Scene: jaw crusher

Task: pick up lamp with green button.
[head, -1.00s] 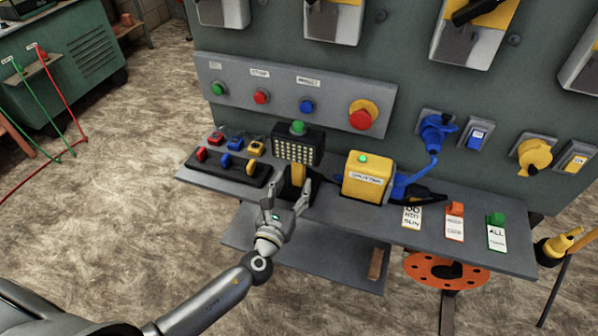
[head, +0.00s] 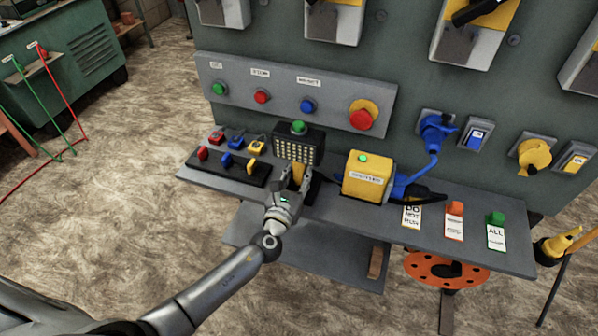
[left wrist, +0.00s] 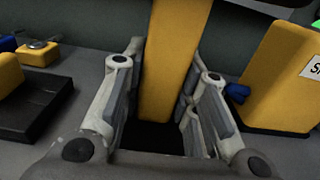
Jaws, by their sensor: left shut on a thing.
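The lamp (head: 298,146) is a black box with a grid of small lights and a green button (head: 298,127) on top. It stands on the grey shelf against the panel. A yellow handle (head: 298,173) shows in front of the lamp. My left gripper (head: 294,180) is shut on this yellow handle. In the left wrist view the handle (left wrist: 172,70) stands between the two fingers (left wrist: 162,95), with dark shadow below it. The lamp's light grid and button are outside that close view. My right gripper is not in view.
A yellow box with a green button (head: 367,178) stands close to the right of the gripper. A black tray with padlocks (head: 228,167) lies to the left. Tags (head: 454,221) lie further right. An orange disc (head: 446,271) hangs below the shelf.

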